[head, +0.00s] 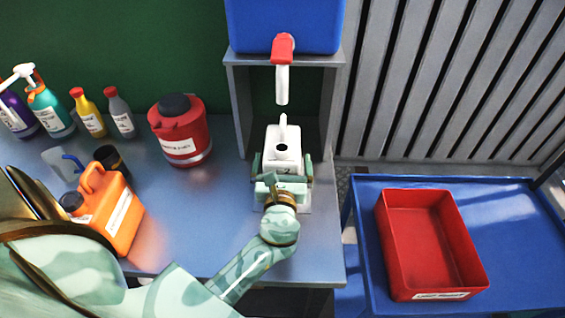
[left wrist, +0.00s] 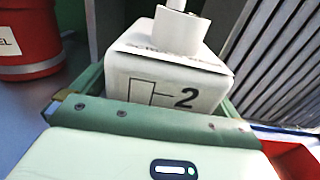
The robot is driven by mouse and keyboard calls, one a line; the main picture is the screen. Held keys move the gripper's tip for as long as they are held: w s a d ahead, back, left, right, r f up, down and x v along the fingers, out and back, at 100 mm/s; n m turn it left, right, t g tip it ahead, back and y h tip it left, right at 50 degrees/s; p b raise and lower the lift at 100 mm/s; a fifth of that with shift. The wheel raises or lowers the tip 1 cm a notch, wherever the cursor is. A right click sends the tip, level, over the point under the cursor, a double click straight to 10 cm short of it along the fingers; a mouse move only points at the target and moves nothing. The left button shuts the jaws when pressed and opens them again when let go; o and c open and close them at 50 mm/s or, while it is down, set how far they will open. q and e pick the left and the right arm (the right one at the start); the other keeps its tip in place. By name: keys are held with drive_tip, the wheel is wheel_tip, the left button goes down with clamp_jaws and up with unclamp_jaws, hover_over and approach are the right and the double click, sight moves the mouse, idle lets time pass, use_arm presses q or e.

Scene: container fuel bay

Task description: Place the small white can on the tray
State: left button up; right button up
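The small white can (head: 283,145) stands upright under the white spout of the blue tank, its dark round opening facing up. The left wrist view shows its side marked "2" (left wrist: 180,92). My left gripper (head: 282,170) is around the can, one green finger on each side, close against its walls. Whether the fingers press on it I cannot tell. The can's lower part is hidden by the gripper. The red tray (head: 388,240) is empty and lies on the blue cart at the right. My right gripper is not in view.
The blue tank (head: 285,22) with its red tap (head: 283,47) stands above the can on a grey stand (head: 240,100). A red container (head: 180,130), an orange jug (head: 105,212) and several bottles stand left on the bench. The blue cart (head: 520,250) has free room beside the tray.

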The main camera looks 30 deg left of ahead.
use_arm(q)
drive_tip(key=shift+r, duration=0.1)
drive_tip(key=v, duration=1.2)
